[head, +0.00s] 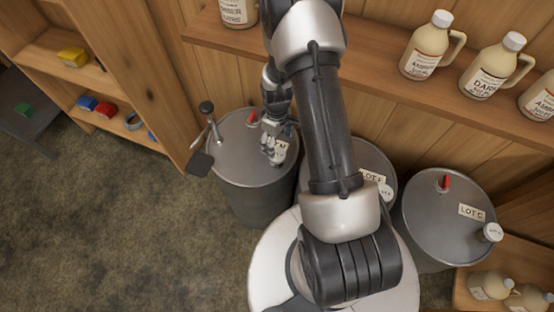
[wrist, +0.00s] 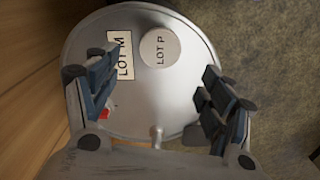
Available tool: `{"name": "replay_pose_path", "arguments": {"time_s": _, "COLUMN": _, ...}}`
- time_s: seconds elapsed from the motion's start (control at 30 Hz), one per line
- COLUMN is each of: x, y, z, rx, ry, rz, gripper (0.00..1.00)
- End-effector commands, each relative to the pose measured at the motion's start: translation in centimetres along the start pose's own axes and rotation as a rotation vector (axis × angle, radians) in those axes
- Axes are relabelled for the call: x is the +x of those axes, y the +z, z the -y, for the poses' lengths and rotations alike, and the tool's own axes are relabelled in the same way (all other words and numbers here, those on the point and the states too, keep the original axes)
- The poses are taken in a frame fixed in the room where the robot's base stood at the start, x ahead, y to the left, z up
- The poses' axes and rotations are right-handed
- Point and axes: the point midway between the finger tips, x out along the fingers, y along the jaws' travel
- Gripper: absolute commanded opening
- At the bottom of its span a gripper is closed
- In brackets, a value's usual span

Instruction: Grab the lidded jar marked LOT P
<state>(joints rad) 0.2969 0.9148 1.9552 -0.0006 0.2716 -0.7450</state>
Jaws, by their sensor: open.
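The lidded jar marked LOT P (wrist: 159,47) shows from above in the wrist view as a round pale lid. It stands on the grey drum (wrist: 120,22), beside a flat card reading LOT M (wrist: 120,57). My gripper (wrist: 157,75) is open above the drum top, with the jar between and slightly beyond its fingertips, apart from them. In the head view my gripper (head: 274,138) is over the left drum (head: 240,180); it hides most of the card, and I cannot make out the jar there.
A black-knobbed lever (head: 211,120) and a red handle (head: 252,118) rise from the left drum. The right drum (head: 440,225) bears a white-lidded jar (head: 492,232) and a LOT card. A shelf of jugs (head: 425,45) runs behind. Floor at left is clear.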

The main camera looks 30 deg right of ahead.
Motion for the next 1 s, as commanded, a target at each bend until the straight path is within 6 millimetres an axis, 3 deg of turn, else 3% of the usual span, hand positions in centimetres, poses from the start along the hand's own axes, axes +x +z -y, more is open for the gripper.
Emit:
{"name": "replay_pose_path", "arguments": {"time_s": 0.1, "x": 2.6, "y": 0.1, "z": 0.1, "rx": 0.0, "ry": -0.001, "rz": 0.002, "gripper": 0.75}}
{"name": "replay_pose_path", "arguments": {"time_s": 0.43, "x": 5.3, "y": 0.0, "z": 0.0, "rx": 0.0, "ry": -0.001, "rz": 0.001, "gripper": 0.75}}
{"name": "replay_pose_path", "arguments": {"time_s": 0.7, "x": 9.4, "y": 0.0, "z": 0.0, "rx": 0.0, "ry": -0.001, "rz": 0.001, "gripper": 0.75}}
{"name": "replay_pose_path", "arguments": {"time_s": 1.0, "x": 10.0, "y": 0.0, "z": 0.0, "rx": 0.0, "ry": 0.0, "rz": 0.0, "gripper": 0.75}}
